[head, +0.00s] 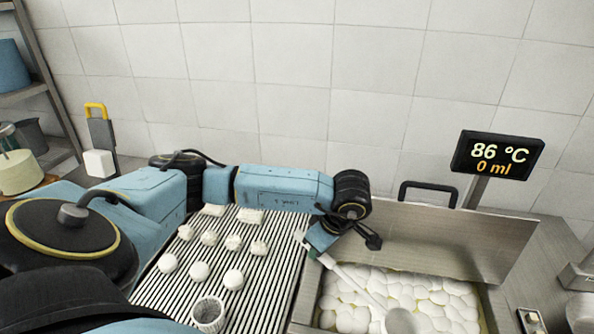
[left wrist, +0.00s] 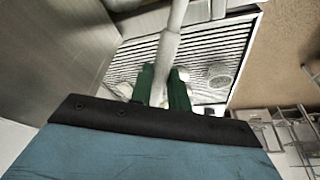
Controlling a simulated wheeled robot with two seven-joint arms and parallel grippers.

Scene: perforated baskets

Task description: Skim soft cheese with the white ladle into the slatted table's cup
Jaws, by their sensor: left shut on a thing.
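My left gripper (head: 318,252) is shut on the handle of the white ladle (head: 350,278). In the left wrist view, its green fingers (left wrist: 165,88) clasp the ladle handle (left wrist: 168,50). The ladle slants down to the right, with its bowl (head: 399,321) over the vat (head: 303,310); I cannot tell how deep it sits or what it holds. White soft cheese lumps (head: 440,297) crowd the vat in yellowish liquid. The ribbed white cup (head: 208,314) stands near the front of the slatted table (head: 262,300). My right gripper is out of view.
Several white cheese balls (head: 199,271) lie on the slatted table behind the cup. A metal panel (head: 440,238) stands behind the vat. A display (head: 497,155) reads 86 °C and 0 ml. Shelving (head: 50,90) is at the far left.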

